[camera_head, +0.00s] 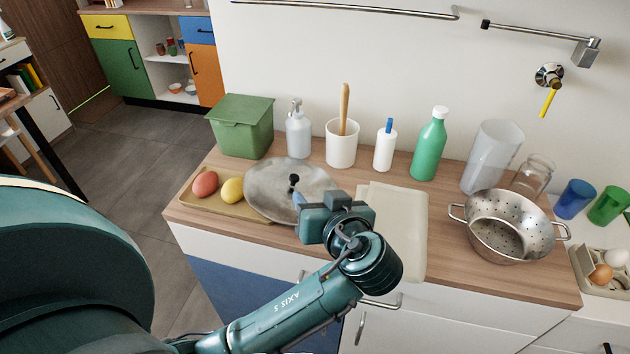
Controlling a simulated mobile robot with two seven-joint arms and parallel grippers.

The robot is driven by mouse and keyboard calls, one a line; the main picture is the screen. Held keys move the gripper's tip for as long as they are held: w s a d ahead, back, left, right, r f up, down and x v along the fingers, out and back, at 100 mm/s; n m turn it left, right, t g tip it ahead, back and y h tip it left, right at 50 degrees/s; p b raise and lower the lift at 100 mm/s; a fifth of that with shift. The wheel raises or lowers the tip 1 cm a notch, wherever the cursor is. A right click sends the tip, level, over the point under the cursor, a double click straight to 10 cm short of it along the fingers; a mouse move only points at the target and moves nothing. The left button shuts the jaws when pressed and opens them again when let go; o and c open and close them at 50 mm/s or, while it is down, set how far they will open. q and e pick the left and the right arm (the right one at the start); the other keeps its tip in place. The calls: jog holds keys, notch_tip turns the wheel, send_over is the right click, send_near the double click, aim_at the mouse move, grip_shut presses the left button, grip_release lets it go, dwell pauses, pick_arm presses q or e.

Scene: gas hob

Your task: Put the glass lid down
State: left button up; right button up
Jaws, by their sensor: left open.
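The glass lid (265,184) is a round, greyish see-through disc with a dark knob (294,181). It lies on the left part of the wooden counter, its left edge overlapping the tan tray (207,203); I cannot tell whether it touches the tray or lies quite flat. My left gripper (299,201) is open at the lid's right side, just in front of the knob. The gripper body hides part of the lid's near right edge, and I cannot tell whether the fingers touch the knob. My right gripper is not in view.
A red fruit (205,184) and a yellow fruit (232,190) sit on the tray. A green bin (243,126), bottles and a white utensil cup (341,146) line the back.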

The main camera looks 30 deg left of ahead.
aim_at(296, 180)
pick_arm(q)
jog(key=x, duration=0.7)
jog(key=shift+s+a+p, duration=0.1)
jog(key=shift+a+p, duration=0.05)
jog(key=shift+p, duration=0.2)
jog(key=shift+f+p+x, duration=0.2)
jog(key=shift+p+x, duration=0.15)
jog(key=shift+x, duration=1.1)
jog(key=shift+f+p+x, duration=0.2)
jog(key=shift+p+x, duration=0.1)
jog(key=shift+x, duration=1.2)
jog(key=shift+s, duration=0.1)
grip_shut()
